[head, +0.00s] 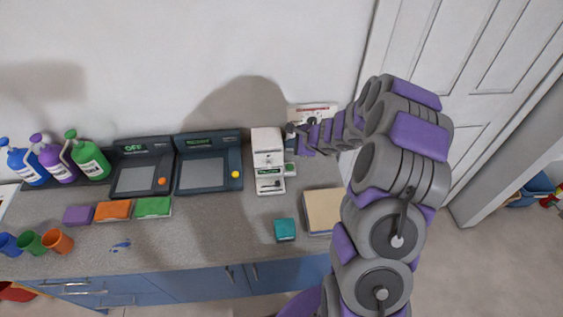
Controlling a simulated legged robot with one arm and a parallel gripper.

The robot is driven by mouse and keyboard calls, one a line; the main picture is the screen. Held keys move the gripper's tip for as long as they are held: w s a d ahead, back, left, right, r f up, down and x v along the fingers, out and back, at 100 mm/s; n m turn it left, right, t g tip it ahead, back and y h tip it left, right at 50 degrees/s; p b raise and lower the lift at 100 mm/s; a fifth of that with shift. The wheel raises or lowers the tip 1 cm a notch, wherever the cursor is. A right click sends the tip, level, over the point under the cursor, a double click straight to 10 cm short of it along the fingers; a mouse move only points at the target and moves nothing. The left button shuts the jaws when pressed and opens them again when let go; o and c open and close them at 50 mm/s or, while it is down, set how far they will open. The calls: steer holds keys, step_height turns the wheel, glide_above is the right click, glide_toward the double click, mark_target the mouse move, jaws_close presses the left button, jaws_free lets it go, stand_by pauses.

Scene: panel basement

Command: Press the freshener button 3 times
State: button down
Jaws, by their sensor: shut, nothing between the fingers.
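My gripper (294,131) is shut and empty. It hovers over the back right part of the counter, just right of a white upright device (267,141). A small white-and-green item (290,169) stands beside that device, below my gripper in the picture. I cannot tell for certain which of these two is the freshener. No button on either is clear at this size. Whether my fingertips touch anything cannot be made out. My arm reaches in from the right.
Two dark panels, one with an orange button (162,181), one with a yellow button (236,174), stand left of the white device. A teal block (285,229) and a tan box (322,209) lie in front. Bottles, sponges and cups fill the left. The front middle counter is mostly clear.

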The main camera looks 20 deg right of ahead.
steer(key=d, duration=0.2)
steer(key=b, duration=0.6)
glide_above(292, 168)
steer(key=f, duration=0.7)
steer(key=shift+w+d+f, duration=0.15)
steer(key=shift+d+f, duration=0.05)
steer(key=shift+f, duration=0.15)
steer(key=shift+a+f+b, duration=0.25)
steer(key=shift+f+b, duration=0.25)
steer(key=shift+f, duration=0.15)
steer(key=shift+a+f, duration=0.1)
steer(key=shift+a, duration=0.05)
steer(key=shift+d, duration=0.3)
steer(key=shift+a, duration=0.15)
steer(key=shift+f, duration=0.1)
steer(key=shift+f+b, duration=0.3)
steer(key=shift+b, duration=0.25)
